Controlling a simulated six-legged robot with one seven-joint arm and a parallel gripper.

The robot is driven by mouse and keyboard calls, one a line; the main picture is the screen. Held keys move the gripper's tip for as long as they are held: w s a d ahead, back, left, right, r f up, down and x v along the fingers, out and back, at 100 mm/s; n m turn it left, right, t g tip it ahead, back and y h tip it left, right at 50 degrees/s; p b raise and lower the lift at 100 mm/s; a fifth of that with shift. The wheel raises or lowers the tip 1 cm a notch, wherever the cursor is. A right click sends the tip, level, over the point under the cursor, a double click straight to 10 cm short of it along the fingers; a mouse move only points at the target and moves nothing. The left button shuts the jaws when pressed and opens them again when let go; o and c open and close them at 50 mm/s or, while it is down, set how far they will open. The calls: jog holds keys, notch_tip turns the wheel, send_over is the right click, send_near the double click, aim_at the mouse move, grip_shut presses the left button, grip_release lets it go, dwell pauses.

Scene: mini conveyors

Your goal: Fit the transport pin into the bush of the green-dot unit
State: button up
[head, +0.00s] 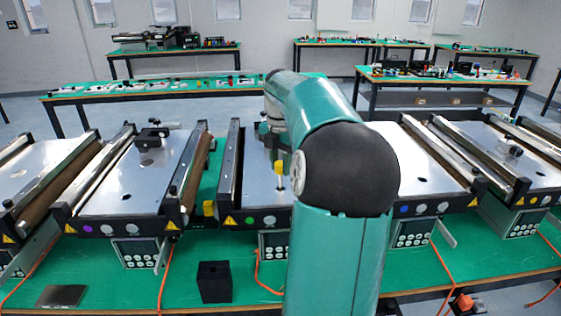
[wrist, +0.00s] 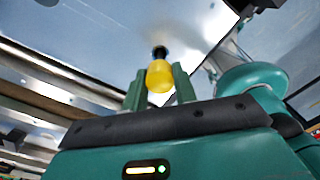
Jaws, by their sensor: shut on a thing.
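My gripper (wrist: 159,88) is shut on the yellow transport pin (wrist: 159,77), which sits between its two green fingers in the wrist view. A dark piece (wrist: 159,52) shows at the pin's far end, against the bright metal plate; I cannot tell whether it touches the plate. In the head view the green-dot unit (head: 262,205) is in the middle, its green dot (head: 250,220) on the front rail. An upright yellow shape (head: 280,178), likely the pin, shows over its plate. My arm covers the unit's right part and most of my gripper. The bush cannot be made out.
The purple-dot unit (head: 110,205) stands to the left and the blue-dot unit (head: 425,180) to the right, with raised rollers and rails. A black block (head: 214,282) and a dark flat plate (head: 62,296) lie on the green bench in front. Orange cables run across the bench.

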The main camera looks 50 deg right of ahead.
jog(key=shift+f, duration=0.65)
dwell(0.3)
jog(key=o, duration=1.7)
jog(key=shift+c, duration=0.2)
jog(key=shift+r, duration=0.1)
jog(key=shift+r, duration=3.4)
